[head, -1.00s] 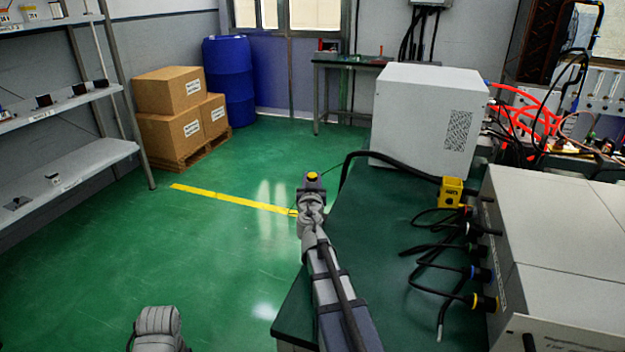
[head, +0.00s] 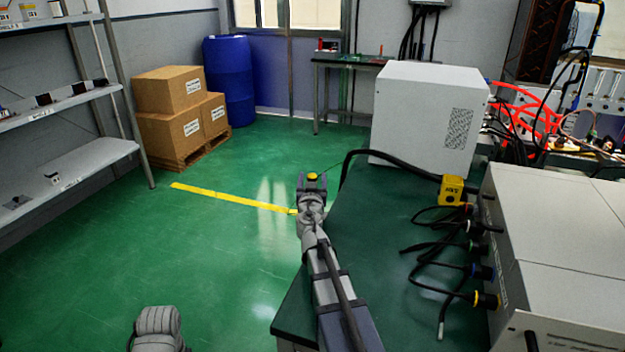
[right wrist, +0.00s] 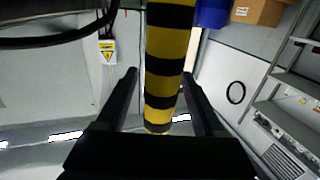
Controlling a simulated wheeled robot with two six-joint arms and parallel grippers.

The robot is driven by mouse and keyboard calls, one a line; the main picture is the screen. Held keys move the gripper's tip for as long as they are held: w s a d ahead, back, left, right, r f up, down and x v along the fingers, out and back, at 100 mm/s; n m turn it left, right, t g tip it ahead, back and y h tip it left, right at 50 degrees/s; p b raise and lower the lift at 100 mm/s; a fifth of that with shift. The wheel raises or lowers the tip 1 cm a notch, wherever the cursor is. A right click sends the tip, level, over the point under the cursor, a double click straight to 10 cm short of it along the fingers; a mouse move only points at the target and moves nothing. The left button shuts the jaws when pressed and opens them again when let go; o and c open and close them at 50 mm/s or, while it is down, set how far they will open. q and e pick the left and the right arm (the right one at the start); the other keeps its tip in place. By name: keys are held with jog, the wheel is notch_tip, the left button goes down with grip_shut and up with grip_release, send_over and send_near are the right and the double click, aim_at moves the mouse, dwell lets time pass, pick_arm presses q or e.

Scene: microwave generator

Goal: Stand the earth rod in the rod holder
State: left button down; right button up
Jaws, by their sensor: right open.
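The earth rod, banded yellow and black (right wrist: 165,85), runs down the middle of the right wrist view, between the two dark fingers of my right gripper (right wrist: 160,76). The fingers are apart, with a gap on each side of the rod. The rod's lower part is hidden by the gripper. I cannot make out the rod holder. Only a grey part of my left arm shows at the bottom left.
The green bench (head: 365,235) carries a white box (head: 425,115), a grey cabinet (head: 565,240) and loose black cables (head: 430,250). A thick black cable (head: 385,160) arches near my right gripper. The floor (head: 200,240) on the left is clear, with shelves (head: 80,165) beyond.

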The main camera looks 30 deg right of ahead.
notch_tip(320, 180, up, 10)
jog(key=p, duration=1)
jog(key=shift+f, duration=0.1)
dwell(0.7)
